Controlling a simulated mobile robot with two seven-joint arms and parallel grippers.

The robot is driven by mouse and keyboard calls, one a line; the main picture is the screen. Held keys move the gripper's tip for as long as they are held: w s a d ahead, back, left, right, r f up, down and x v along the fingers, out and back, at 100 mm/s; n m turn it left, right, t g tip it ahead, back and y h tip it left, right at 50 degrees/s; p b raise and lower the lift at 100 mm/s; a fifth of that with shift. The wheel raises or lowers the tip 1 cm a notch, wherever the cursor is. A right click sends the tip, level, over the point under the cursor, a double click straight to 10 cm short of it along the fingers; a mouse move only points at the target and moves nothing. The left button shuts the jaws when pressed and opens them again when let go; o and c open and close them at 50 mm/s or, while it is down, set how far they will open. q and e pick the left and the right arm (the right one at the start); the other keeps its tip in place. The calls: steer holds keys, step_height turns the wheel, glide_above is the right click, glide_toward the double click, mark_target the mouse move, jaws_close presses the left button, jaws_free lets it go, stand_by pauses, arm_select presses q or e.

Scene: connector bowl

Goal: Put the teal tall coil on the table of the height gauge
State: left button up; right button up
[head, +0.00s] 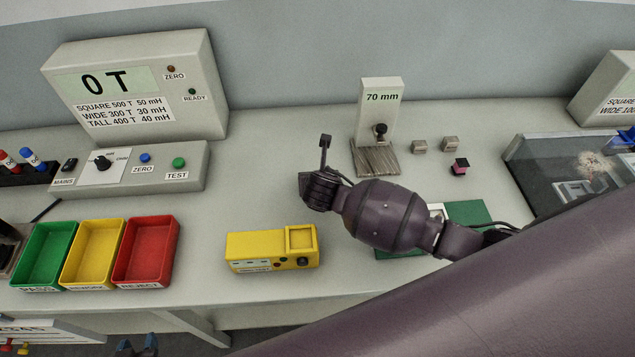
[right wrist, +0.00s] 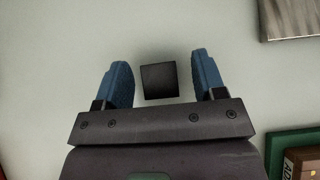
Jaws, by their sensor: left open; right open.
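The height gauge (head: 378,100), labelled 70 mm, stands at the back of the bench with a flat metal table (head: 372,160) at its foot. A corner of that metal table (right wrist: 290,18) shows in the right wrist view. My right gripper (right wrist: 160,62) is open, with a black square-topped block (right wrist: 159,80) between its blue fingers, apart from both. The block's sides are hidden, and no teal shows anywhere, so I cannot tell whether it is the teal tall coil. In the head view my right arm hides this spot. My left gripper (head: 138,346) is open and empty at the bottom left.
A yellow device (head: 272,250), green, yellow and red trays (head: 147,252), a test meter (head: 140,90) and a green mat (head: 468,213) are around.

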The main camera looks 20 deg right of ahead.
steer(key=c, duration=1.1)
